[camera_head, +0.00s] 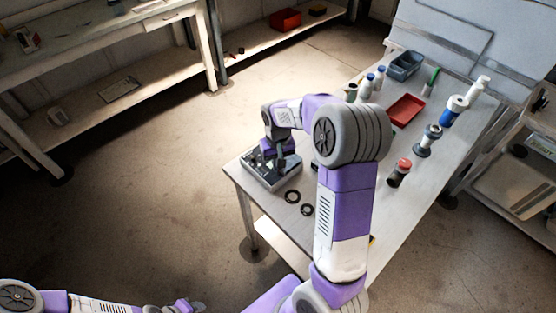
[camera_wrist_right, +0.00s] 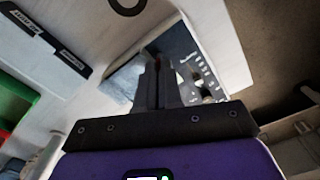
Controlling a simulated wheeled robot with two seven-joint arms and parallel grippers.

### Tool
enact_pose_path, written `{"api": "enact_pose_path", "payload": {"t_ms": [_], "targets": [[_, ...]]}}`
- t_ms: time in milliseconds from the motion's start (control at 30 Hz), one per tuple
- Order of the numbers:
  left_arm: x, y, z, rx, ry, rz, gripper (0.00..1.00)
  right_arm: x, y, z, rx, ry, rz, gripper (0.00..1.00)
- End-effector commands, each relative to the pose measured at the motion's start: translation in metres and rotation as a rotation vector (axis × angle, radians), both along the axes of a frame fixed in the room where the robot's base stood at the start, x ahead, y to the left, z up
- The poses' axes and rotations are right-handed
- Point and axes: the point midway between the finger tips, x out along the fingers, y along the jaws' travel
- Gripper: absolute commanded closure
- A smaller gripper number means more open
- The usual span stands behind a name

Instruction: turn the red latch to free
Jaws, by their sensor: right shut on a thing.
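The reactor box (camera_head: 262,180), grey with a dark top panel, sits at the near left corner of the table. My right gripper (camera_head: 281,163) points down onto its top. In the right wrist view, the two dark fingers of my right gripper (camera_wrist_right: 158,72) are close together over the box's dark panel (camera_wrist_right: 180,42), shut on a small part there. My left gripper (camera_head: 188,306) is low at the bottom edge of the head view, far from the table, too small to read.
A red tray (camera_head: 406,109), a blue-grey bin (camera_head: 405,65) and several bottles stand farther back. A red-capped jar (camera_head: 399,172) is right of my right arm. Shelves line the left.

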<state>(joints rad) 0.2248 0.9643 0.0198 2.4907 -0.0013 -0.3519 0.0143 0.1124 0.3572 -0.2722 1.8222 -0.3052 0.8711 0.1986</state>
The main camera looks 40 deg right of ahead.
Motion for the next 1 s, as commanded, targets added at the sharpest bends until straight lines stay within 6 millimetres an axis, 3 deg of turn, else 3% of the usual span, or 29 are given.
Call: {"api": "enact_pose_path", "payload": {"t_ms": [500,1000], "targets": [[0.000,0.000,0.013,0.000,0.000,0.000,0.57,0.001,0.001,0.001,-0.001,-0.001,0.380,1.00],[0.000,0.000,0.015,0.000,0.000,0.000,0.57,0.001,0.002,0.001,-0.001,-0.002,0.479,1.00]]}}
